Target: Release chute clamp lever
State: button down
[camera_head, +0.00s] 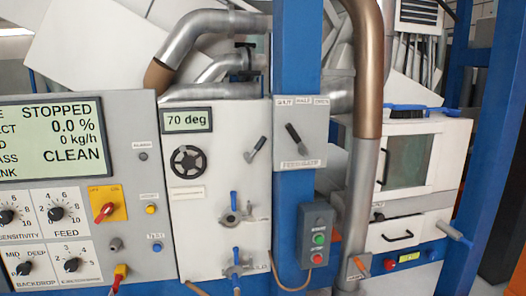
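No label that I can read names the chute clamp lever. An orange-tipped lever (361,265) sits at the bottom of the grey vertical pipe (364,190), with a small unreadable tag below it. A tilted black-tipped lever (256,148) is higher on the same panel. I cannot tell which of these is the chute clamp lever. My gripper is not in view.
The control panel (120,190) at left shows STOPPED and CLEAN. A blue post (297,60) carries a feed gate plate (301,148) with a black lever and a green and red button box (317,235). Another blue post (482,190) stands at right, before a white windowed cabinet (440,165).

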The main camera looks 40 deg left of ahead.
aim_at(249, 158)
jog(key=u, duration=0.05)
jog(key=k, duration=1.7)
jog(key=u, duration=0.95)
jog(key=i, duration=1)
